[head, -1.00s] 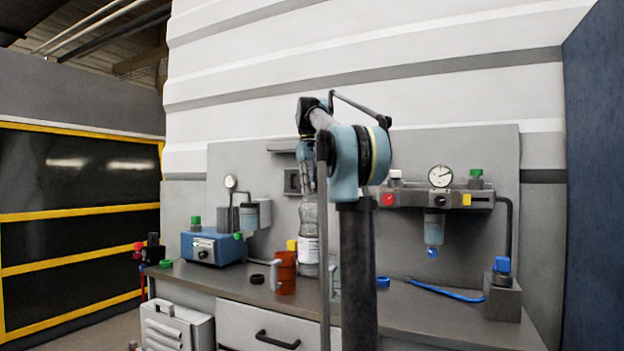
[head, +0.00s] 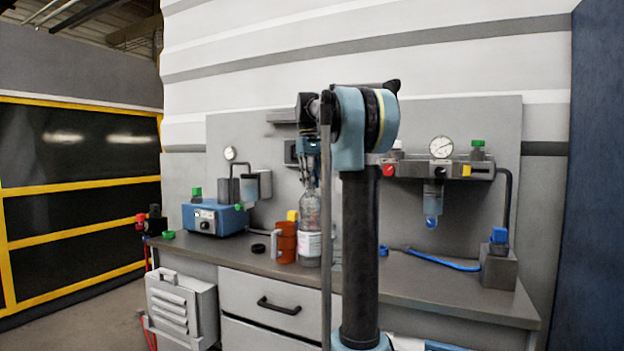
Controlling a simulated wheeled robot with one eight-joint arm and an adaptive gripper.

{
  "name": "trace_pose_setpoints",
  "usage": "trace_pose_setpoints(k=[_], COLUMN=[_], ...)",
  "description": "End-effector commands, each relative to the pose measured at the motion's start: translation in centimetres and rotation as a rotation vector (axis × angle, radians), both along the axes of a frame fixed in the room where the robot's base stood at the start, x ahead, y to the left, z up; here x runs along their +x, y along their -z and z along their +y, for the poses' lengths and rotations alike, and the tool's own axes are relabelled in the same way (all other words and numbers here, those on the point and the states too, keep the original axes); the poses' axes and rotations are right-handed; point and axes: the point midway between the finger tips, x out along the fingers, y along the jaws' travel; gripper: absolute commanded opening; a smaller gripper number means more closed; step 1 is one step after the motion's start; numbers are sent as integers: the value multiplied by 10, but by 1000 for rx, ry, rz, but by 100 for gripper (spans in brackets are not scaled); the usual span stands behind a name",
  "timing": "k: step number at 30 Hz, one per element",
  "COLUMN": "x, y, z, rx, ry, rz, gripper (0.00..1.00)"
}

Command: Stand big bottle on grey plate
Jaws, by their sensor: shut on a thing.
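The big clear bottle (head: 311,215) has a white label. It is upright beside the orange mug, left of my arm column. My gripper (head: 311,182) points down and is shut on the bottle's top. The bottle's base is at about the height of the mug's base in the picture; I cannot tell whether it touches anything below. I cannot make out the grey plate; my arm hides part of the bench.
The orange mug (head: 286,243) stands close to the bottle's left. A black ring (head: 257,249) and a blue box (head: 213,218) are further left on the grey bench (head: 230,258).

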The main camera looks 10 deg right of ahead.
Motion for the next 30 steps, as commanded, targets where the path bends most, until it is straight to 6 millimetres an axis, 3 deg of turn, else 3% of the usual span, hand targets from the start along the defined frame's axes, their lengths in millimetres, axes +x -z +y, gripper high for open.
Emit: trace_pose_setpoints(k=[9,10,12,23,30], x=[0,1,1,0,3], y=[1,1,1,0,-23], z=[0,0,0,-1,0], rx=[0,0,0,0,0], ry=[1,1,1,1,2], rz=[0,0,0,0,0], gripper=[0,29,45,45,45])
